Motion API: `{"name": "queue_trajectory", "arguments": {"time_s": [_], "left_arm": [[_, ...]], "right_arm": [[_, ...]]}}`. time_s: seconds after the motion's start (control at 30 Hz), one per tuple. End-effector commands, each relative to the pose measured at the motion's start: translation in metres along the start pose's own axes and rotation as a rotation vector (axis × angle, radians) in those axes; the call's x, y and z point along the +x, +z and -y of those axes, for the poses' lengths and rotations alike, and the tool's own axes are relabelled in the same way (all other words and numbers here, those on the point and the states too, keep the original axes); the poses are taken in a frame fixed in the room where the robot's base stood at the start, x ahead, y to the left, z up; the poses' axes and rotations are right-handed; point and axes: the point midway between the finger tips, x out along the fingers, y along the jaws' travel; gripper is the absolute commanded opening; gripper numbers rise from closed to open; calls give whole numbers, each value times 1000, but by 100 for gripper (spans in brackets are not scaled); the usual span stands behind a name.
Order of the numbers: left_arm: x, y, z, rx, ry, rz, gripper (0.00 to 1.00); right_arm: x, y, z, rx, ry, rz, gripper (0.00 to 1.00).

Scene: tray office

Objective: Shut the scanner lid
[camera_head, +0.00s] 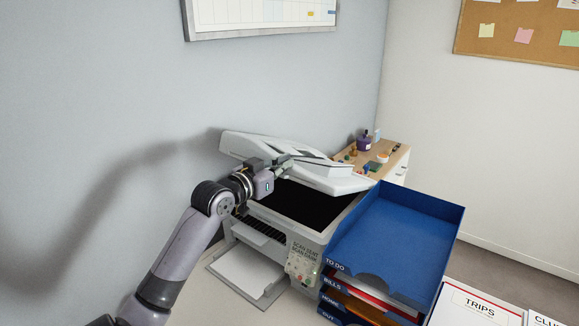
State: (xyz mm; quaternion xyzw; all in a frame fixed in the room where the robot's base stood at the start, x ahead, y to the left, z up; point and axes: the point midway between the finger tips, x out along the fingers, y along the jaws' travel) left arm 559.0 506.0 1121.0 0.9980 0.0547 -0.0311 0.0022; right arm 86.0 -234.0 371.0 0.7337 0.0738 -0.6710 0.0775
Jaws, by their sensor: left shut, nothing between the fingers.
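The white scanner (262,213) stands by the wall with its lid (340,182) partly raised at a tilt. The dark glass bed (300,204) shows below the lid. My left gripper (286,161) is shut and empty. The wrist hides part of the lid's left side and of the scanner. My right gripper is not in view.
A blue stacked letter tray (400,228) stands close to the scanner's right. Binders, one marked TRIPS (472,304), lie at the lower right. A wooden-topped cabinet (392,162) with small items is behind. A paper output tray (248,272) sticks out in front.

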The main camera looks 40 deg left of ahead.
Motion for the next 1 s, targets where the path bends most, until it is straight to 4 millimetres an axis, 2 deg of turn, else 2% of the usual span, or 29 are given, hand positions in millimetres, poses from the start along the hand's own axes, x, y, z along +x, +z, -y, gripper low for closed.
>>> {"name": "queue_trajectory", "arguments": {"time_s": [0.03,0.5,0.67,0.8,1.0], "left_arm": [[-2,15,0,-1,0,-16,0],[-18,56,0,0,0,-153,0],[-21,71,0,2,0,-211,0],[-23,84,0,2,1,-273,0],[-27,101,0,1,1,-360,0]], "right_arm": [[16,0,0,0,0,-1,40],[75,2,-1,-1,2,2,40],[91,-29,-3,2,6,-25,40],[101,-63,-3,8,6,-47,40],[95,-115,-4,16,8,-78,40]]}}
